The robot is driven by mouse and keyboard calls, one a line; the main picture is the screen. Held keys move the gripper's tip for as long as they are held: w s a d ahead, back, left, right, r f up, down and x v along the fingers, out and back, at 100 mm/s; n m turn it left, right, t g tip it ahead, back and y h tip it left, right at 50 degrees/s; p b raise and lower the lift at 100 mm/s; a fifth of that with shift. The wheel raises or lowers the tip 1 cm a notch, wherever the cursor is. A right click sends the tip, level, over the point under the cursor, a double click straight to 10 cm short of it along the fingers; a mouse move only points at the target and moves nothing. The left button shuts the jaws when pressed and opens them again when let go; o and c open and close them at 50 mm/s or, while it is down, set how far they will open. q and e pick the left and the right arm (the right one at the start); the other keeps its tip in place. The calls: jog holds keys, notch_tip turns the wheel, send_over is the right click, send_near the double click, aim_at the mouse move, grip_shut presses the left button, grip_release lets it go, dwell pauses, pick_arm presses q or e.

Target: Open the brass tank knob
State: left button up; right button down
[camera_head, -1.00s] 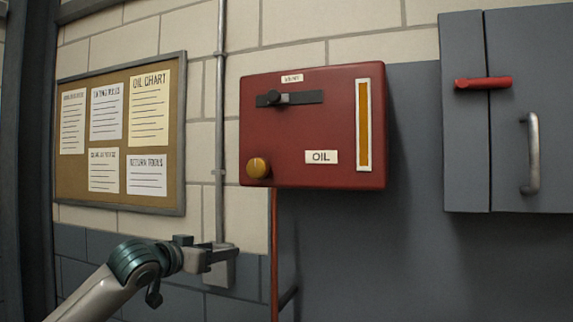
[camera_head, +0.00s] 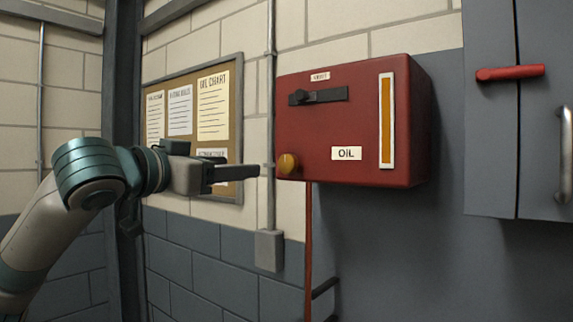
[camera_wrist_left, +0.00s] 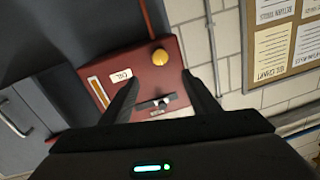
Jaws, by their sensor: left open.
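The brass knob (camera_head: 288,164) is on the lower left corner of the red oil tank (camera_head: 350,125) on the wall. In the left wrist view the brass knob (camera_wrist_left: 160,56) lies beyond and between the fingertips, and the red tank (camera_wrist_left: 165,75) shows upside down. My left gripper (camera_head: 262,171) points right at the knob, its fingers just left of it in the head view. In the left wrist view my left gripper (camera_wrist_left: 160,80) is open with nothing between its fingers. Contact with the knob does not show. My right gripper is not in view.
A black slider handle (camera_head: 318,96) is on the tank's upper front. A grey cabinet (camera_head: 490,130) with a red handle (camera_head: 510,73) stands to the right. A notice board (camera_head: 235,180) and a vertical conduit (camera_head: 270,60) are on the wall at left.

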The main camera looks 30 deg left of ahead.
pick_arm(q)
jog(key=p, duration=0.6)
send_near(285, 164)
jog(key=w, duration=0.7)
jog(key=shift+w+r, duration=0.15)
jog(key=shift+w, duration=0.8)
jog(key=c, duration=1)
